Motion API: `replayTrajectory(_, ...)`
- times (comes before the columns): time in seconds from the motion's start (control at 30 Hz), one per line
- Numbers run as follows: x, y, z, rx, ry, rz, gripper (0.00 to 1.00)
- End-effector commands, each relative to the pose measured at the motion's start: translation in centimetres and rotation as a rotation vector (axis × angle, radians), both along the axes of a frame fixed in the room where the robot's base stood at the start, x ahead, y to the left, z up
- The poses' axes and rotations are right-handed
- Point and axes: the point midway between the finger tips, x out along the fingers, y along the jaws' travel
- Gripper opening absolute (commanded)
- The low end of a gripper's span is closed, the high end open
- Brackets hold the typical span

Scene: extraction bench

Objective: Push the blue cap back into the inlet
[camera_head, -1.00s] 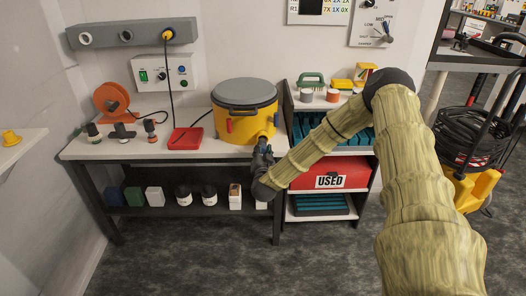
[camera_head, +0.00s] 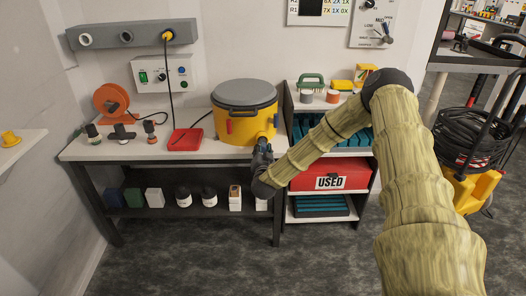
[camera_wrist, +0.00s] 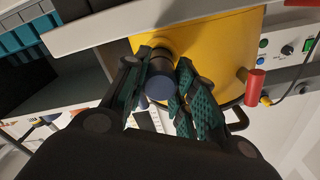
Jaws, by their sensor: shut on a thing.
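The dark blue cap (camera_wrist: 160,87) sits between the fingertips of my gripper (camera_wrist: 168,92) in the wrist view. My gripper is shut on it, with a teal ribbed pad on each side. A dark collar shows between cap and inlet; I cannot tell how deep the cap sits. In the head view my gripper (camera_head: 262,145) is at the lower right front of the vessel (camera_head: 240,130) and hides the cap.
A red handle (camera_wrist: 254,87) sticks out from the vessel near my gripper. A red tray (camera_head: 186,139) stands left of the vessel on the white bench (camera_head: 115,151). The shelf unit with the red USED box (camera_head: 328,174) is close on the right.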

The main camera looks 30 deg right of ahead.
Motion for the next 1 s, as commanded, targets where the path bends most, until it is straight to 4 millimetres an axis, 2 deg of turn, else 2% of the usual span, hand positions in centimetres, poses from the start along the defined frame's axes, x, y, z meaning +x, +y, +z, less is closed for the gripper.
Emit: replayTrajectory(1.0, 1.7, -1.0, 0.0, -0.001, -0.001, 0.000, 0.00)
